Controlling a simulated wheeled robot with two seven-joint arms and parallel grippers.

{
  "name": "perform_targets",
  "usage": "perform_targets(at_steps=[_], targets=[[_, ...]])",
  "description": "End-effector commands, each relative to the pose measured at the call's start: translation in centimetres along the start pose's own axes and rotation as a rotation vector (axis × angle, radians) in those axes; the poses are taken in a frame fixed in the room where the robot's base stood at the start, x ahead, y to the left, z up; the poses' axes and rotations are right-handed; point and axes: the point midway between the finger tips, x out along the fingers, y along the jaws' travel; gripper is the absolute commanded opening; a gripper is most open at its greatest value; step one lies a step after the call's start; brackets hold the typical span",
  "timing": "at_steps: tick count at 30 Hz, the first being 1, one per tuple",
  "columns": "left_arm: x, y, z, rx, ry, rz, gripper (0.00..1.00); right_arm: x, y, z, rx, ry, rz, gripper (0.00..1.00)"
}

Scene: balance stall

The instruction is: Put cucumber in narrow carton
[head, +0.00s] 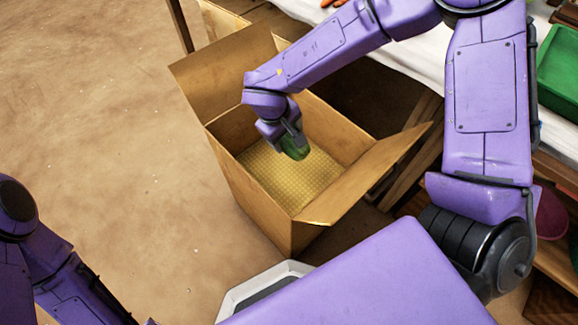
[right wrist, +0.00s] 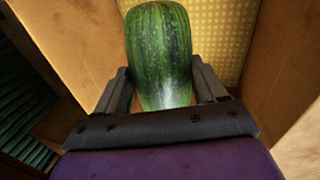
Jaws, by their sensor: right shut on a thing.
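The cucumber (right wrist: 159,50) is dark green with pale speckles. My right gripper (right wrist: 165,92) is shut on it, one finger on each side, in the right wrist view. In the head view the cucumber (head: 294,147) points down from my right gripper (head: 289,133), over the open mouth of a brown carton (head: 270,212). The carton has raised flaps and a yellow patterned bottom, which shows clear below the cucumber. I cannot tell exactly how deep the cucumber hangs. My left arm shows at the lower left of the head view, but its gripper is out of view.
A table with a white cloth (head: 411,63) stands along the top right, with a green crate (head: 560,68) at its right. One carton flap (head: 372,172) sticks out to the right, near the wooden table frame. The floor (head: 100,130) on the left is clear.

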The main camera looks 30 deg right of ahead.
Motion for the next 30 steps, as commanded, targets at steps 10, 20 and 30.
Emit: perform_targets(at_steps=[10,20,30], targets=[[5.1,0.5,2.1,-0.001,-0.001,0.0,0.43,6.3,-1.6,0.6,-0.04,0.012,-0.003,0.26],[9.3,0.9,4.4,-0.005,-0.01,0.001,0.43,13.3,-3.6,0.6,-0.04,0.011,-0.003,0.26],[9.8,0.7,5.7,0.08,-0.105,0.007,0.43,14.7,-4.1,0.5,-0.039,0.012,-0.003,0.26]])
